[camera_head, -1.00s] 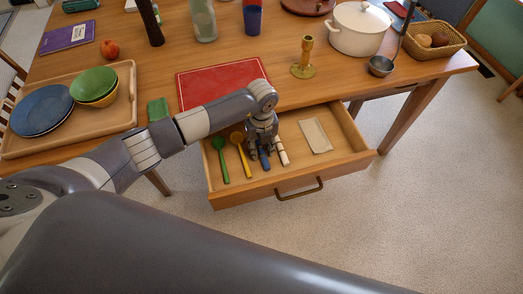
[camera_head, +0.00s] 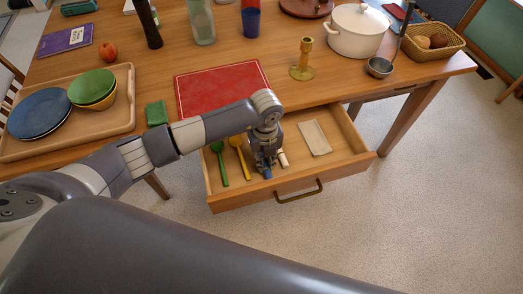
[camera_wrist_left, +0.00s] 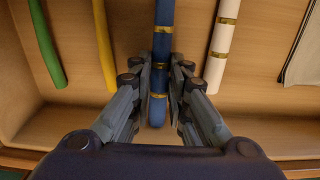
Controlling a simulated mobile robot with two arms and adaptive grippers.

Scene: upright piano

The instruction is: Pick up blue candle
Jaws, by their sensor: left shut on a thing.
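The blue candle (camera_wrist_left: 163,45), with gold bands, lies in the open drawer (camera_head: 290,182). In the wrist view my left gripper (camera_wrist_left: 160,95) has a finger on each side of it and is shut on it near its lower end. In the head view the gripper (camera_head: 265,168) is down in the drawer and hides most of the candle; a blue end (camera_head: 267,173) shows below the fingers. My right gripper is not in view.
A white candle (camera_wrist_left: 223,45) lies close on the right, yellow (camera_head: 240,155) and green (camera_head: 219,163) utensils on the left. A folded cloth (camera_head: 315,138) lies further right. The drawer's front wall is close to the gripper. A brass candlestick (camera_head: 302,62) stands on the table.

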